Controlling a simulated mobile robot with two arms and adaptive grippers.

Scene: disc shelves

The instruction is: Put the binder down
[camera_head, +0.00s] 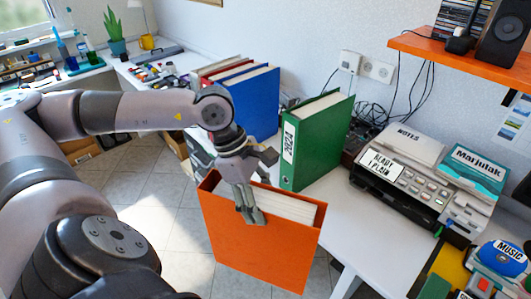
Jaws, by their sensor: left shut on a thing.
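An orange binder (262,245) with white pages hangs upright from my left gripper (252,212). The gripper is shut on its top edge, with the grey fingers over the orange cover. The binder is in front of the white desk (350,232), and tiled floor shows to its left. It covers part of the desk's front edge, and I cannot tell whether it touches the desk. My right gripper is not in view.
A green binder (318,140) labelled 2024 stands on the desk behind the orange one. Blue (250,105) and red (210,68) binders stand further back. A black and grey device (415,185) with papers sits at right. An orange shelf (460,58) holds a speaker.

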